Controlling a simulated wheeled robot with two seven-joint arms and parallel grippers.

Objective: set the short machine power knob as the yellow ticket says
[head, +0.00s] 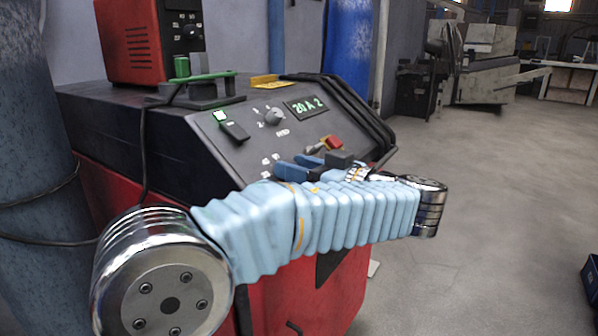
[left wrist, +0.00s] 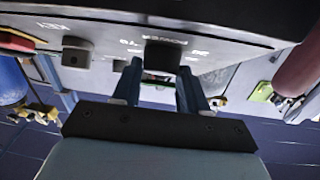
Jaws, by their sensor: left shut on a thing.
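The short machine's sloped dark panel (head: 235,150) faces me in the head view, with a lit green display (head: 306,105) that seems to read "20 A 2". My left gripper (head: 300,165) is low on this panel, its blue fingers at the surface. In the left wrist view, a dark knob (left wrist: 162,54) beside upside-down lettering like "POWER" sits between the fingertips (left wrist: 160,68), which are shut on it. The arm and gripper hide this knob in the head view. A small yellow piece (head: 265,82) lies on the machine's top; I cannot read any writing on it. My right gripper is out of view.
Another knob (head: 273,116) and a dark switch (head: 234,130) sit higher on the panel; a red-ended part (head: 332,141) is close by my gripper. A red unit (head: 150,40) stands on top, a blue cylinder (head: 350,50) behind.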

